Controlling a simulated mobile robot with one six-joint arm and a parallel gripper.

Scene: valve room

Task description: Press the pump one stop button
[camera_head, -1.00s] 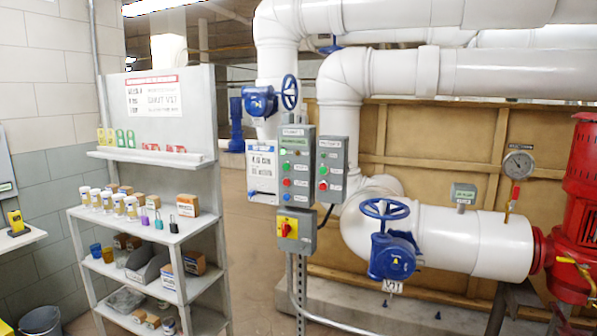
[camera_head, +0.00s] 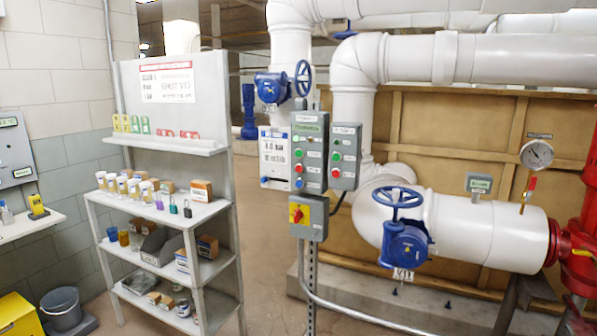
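A grey control box (camera_head: 320,178) stands on a post right of the picture's middle. It carries a green button (camera_head: 308,141), a red button (camera_head: 302,168) and a blue button (camera_head: 299,183), among other small parts. A narrower grey box (camera_head: 348,140) beside it on the right has a green button (camera_head: 337,157) and a red button (camera_head: 336,172). The labels on both are too small to read, so I cannot tell which button is the pump one stop. My gripper is not in view.
A blue valve wheel (camera_head: 398,197) on white pipework is to the right, with a red pump (camera_head: 580,240) beyond. Grey shelves (camera_head: 215,212) stand left. Brown floor shows between shelves and post.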

